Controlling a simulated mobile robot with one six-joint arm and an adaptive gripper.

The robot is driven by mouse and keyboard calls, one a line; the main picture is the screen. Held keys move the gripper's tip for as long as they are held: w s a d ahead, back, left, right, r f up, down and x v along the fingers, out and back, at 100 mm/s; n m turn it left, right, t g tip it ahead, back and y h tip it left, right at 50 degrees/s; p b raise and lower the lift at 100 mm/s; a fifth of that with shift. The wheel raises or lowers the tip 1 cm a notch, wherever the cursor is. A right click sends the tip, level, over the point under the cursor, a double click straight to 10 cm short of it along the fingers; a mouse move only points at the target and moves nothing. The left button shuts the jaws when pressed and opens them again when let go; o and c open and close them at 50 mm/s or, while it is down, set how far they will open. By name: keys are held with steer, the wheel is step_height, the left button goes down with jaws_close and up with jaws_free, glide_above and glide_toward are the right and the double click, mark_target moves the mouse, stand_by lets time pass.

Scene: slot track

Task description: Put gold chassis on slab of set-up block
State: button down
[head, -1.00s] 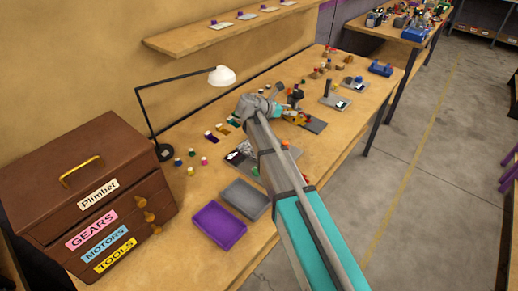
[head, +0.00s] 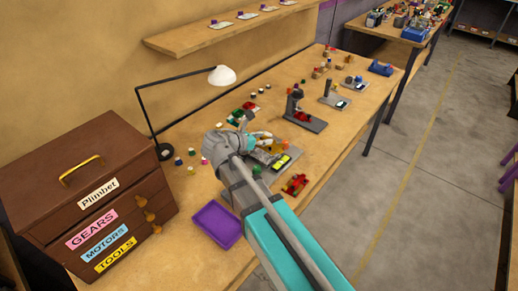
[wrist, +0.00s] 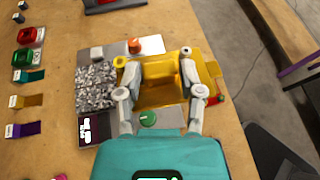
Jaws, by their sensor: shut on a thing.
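My gripper (wrist: 160,64) is shut on the gold chassis (wrist: 158,92), with a finger at each side of it. In the head view my gripper (head: 262,139) and the gold chassis (head: 279,149) are over the set-up block. The set-up block (wrist: 112,48) is a grey plate with a silver rough patch (wrist: 95,86), an orange knob (wrist: 134,46) and a green knob (wrist: 148,118). The chassis covers the right part of the block, so the slab under it is mostly hidden. I cannot tell whether the chassis touches it.
A red car (head: 296,184) lies near the table's front edge. A yellow-green car (head: 281,162) shows beside the chassis. A dark stand (head: 294,104) is behind, a purple tray (head: 217,224) in front. Red (wrist: 31,35) and green (wrist: 28,57) bodies lie left in the wrist view.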

steer(key=shift+s+a, duration=0.1)
steer(key=shift+s, duration=0.25)
steer(key=shift+w, duration=0.1)
steer(key=w+a+f+b, duration=0.1)
steer(key=w+f+b, duration=0.1)
steer(key=w, duration=0.1)
steer(key=w+a+f+b, duration=0.1)
steer(key=w+f+b, duration=0.2)
steer(key=w, duration=0.1)
steer(key=w+a+f+b, duration=0.1)
steer(key=w+f+b, duration=0.1)
steer(key=w+b, duration=0.1)
steer(key=shift+w+a+f, duration=0.2)
steer(key=shift+w+f, duration=0.2)
steer(key=shift+w, duration=0.3)
steer(key=shift+w+a+f+b, duration=0.15)
steer(key=shift+w+f+b, duration=0.4)
steer(key=shift+w+f, duration=0.05)
steer(key=shift+w+a+f+b, duration=0.1)
steer(key=shift+w+f+b, duration=0.3)
steer(key=shift+f+b, duration=1.6)
